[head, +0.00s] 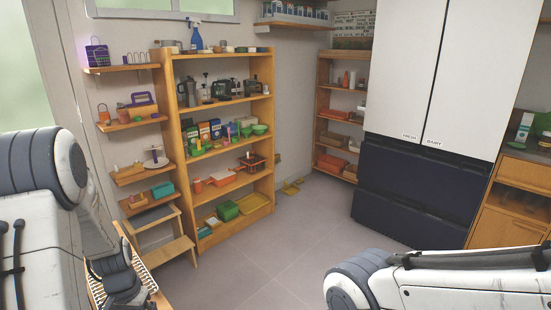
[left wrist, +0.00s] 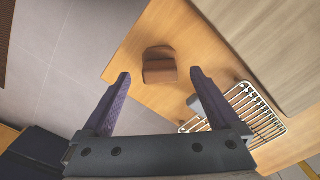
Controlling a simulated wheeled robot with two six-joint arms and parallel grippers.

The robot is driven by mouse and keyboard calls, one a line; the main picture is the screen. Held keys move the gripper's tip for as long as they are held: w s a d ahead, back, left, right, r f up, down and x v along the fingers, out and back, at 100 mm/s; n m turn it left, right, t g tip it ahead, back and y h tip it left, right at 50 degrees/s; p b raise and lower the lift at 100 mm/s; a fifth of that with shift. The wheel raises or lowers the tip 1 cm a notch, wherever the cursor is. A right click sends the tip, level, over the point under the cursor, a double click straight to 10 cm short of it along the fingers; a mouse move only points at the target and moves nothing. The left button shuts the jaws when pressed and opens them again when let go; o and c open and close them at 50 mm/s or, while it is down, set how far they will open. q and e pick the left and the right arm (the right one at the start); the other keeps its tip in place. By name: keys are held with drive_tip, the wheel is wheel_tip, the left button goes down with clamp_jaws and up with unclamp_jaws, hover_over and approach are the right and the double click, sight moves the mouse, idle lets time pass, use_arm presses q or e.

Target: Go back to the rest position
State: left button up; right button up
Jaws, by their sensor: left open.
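My left gripper (left wrist: 160,75) is open in the left wrist view, its two purple fingers apart with nothing held between them. Beyond the fingertips a small brown block-like object (left wrist: 159,58) sits on a wooden surface (left wrist: 140,85). It does not look gripped. A wire rack (left wrist: 262,118) lies to the right of the fingers, partly behind one finger. In the head view my left arm comes in from the left and its dark end is low at the left, above the rack; the fingertips are hard to make out. My right arm enters at the lower right; its gripper is out of view.
A wooden shelf unit (head: 222,138) with many items stands at the back left, with small wall shelves and a step stool (head: 158,228) beside it. A white and dark fridge (head: 412,205) stands at the right. The grey floor (head: 285,250) between is clear.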

use_arm(q)
wheel_tip(320, 180, down, 5)
drive_tip(key=shift+s+r, duration=0.1)
drive_tip(key=shift+r, duration=2.2)
